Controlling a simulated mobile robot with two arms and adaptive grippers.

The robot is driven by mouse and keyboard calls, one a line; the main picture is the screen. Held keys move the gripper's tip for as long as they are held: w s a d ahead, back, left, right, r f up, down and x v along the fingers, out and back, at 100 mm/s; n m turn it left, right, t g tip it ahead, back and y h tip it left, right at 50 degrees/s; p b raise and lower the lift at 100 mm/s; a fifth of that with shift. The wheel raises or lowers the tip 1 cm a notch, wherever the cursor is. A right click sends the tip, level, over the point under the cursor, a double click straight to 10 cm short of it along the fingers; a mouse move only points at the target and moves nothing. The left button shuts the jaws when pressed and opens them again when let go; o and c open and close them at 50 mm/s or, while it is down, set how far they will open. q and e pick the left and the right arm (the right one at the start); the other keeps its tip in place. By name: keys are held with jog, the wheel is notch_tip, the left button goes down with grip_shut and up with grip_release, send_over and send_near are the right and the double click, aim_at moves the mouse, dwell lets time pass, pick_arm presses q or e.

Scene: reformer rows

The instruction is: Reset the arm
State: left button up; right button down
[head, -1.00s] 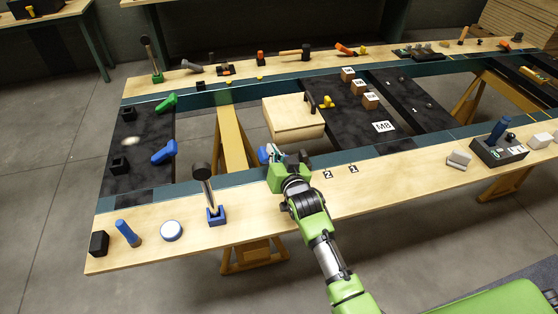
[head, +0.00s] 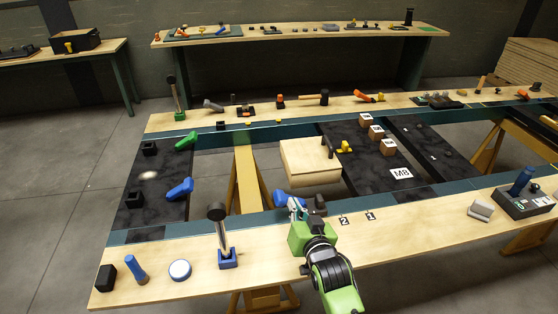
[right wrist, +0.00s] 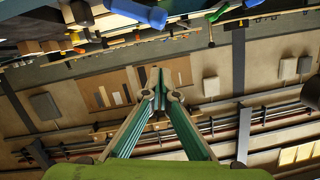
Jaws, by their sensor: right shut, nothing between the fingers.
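My right arm, green with dark joints, comes in from the bottom of the head view. Its right gripper (head: 296,205) is over the inner edge of the near wooden rail (head: 190,245), close to a blue handle (head: 281,199) on its left. I cannot tell whether they touch. In the right wrist view the two green fingers (right wrist: 158,88) meet at the tips, shut with nothing between them. That view looks past the fingers at a far wall with boards and pipes. My left gripper is not in view.
An upright black-knobbed lever on a blue base (head: 227,259) stands left of my arm. A black control box (head: 524,203) is at the right. A wooden box (head: 310,165) sits inside the frame. Number tiles (head: 345,221) lie right of the gripper.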

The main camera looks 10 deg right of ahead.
jog(key=s+d+f+n+g, duration=0.1)
jog(key=s+d+f+g, duration=0.2)
jog(key=s, duration=0.9)
jog(key=s+d+f+n+g+h, duration=0.15)
jog(key=s+f+g, duration=0.3)
jog(key=s, duration=0.75)
jog(key=s+d+f+n+g, duration=0.25)
jog(key=s+g, duration=0.25)
jog(key=s, duration=0.7)
notch_tip(320, 180, down, 28)
jog(key=s+b, duration=0.1)
jog(key=b, duration=0.1)
jog(key=s+d+f+g, duration=0.2)
jog(key=s+d+f, duration=0.1)
jog(key=s+f, duration=1.4)
jog(key=shift+f+m+b, duration=0.25)
jog(key=shift+m+b, duration=0.05)
jog(key=shift+b, duration=0.05)
jog(key=shift+d, duration=0.1)
